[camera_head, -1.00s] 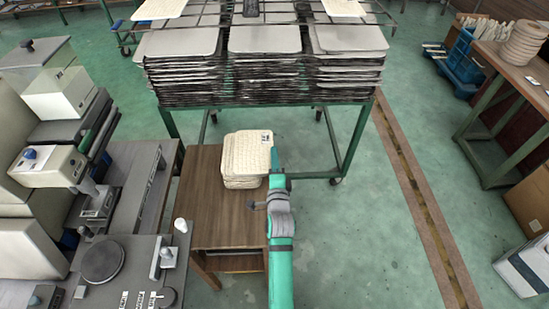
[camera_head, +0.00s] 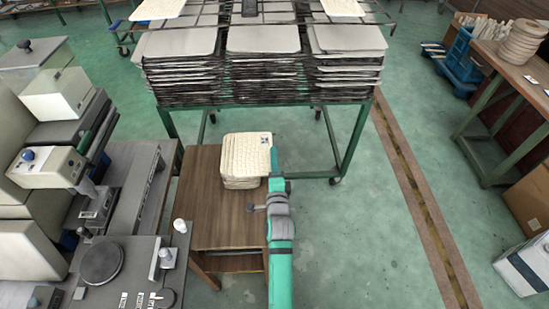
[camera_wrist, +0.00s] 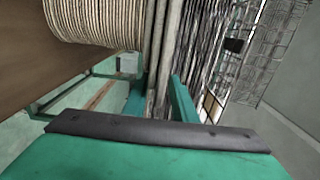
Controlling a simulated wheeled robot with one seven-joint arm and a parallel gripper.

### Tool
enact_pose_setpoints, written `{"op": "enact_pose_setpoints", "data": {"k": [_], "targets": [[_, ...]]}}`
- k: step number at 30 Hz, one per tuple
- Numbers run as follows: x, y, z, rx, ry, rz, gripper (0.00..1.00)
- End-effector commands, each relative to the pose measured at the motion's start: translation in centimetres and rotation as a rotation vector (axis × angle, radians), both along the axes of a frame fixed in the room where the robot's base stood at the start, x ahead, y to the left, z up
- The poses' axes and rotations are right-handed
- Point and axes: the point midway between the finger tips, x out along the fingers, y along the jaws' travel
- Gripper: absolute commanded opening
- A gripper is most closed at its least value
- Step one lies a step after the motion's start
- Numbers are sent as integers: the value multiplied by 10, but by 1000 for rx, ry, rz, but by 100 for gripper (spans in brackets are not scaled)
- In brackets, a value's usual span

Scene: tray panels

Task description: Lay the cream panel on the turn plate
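Cream panels lie in a neat stack (camera_head: 245,158) on the small wooden table in the head view; the top cream panel (camera_head: 240,150) has a small dark-marked label at its far right corner. The stack's layered edges (camera_wrist: 95,18) show at upper left in the wrist view. The turn plate (camera_head: 101,262), a dark round disc, lies bare on the grey bench at lower left. My gripper (camera_wrist: 159,95) has its two green fingers apart with nothing seen held between them. In the head view my gripper (camera_head: 275,163) is beside the stack's right edge; whether it touches is unclear.
A green rack (camera_head: 345,150) with tall stacks of grey panels stands behind the wooden table (camera_head: 215,215). Machine parts (camera_head: 45,165) crowd the left, and a white-capped post (camera_head: 181,228) stands near the turn plate.

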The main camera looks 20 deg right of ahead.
Motion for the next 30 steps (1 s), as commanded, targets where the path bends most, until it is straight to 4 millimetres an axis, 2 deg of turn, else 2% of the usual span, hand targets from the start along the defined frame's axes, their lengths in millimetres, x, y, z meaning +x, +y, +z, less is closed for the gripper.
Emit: {"op": "enact_pose_setpoints", "data": {"k": [12,18,30], "targets": [[-69,19,-1,1,2,1,25],[-96,25,-1,1,2,0,25],[-115,29,-3,-12,7,-3,25]]}}
